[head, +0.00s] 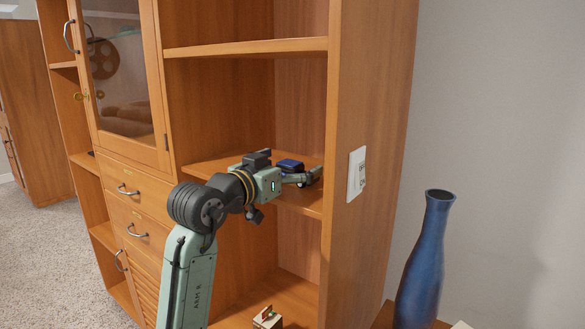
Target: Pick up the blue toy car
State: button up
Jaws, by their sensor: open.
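The blue toy car (289,165) sits on the middle open shelf (307,203) of the wooden cabinet, near the shelf's right side. Its lower part is hidden behind my gripper. My gripper (317,175) reaches into this shelf bay from the left and front, with its fingers pointing right. It is open. The fingers are small in this view and lie just in front of and to the right of the car. I cannot tell whether they touch it.
The cabinet's right side panel (365,120) stands close beyond my fingertips, with a white switch plate (356,172) on it. Another shelf (250,47) is above. A small box-like object (267,318) is on the lower shelf. A tall blue vase (425,265) stands at the right.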

jog(key=shift+w+d, duration=0.3)
jog(key=shift+w, duration=0.1)
jog(key=c, duration=1.7)
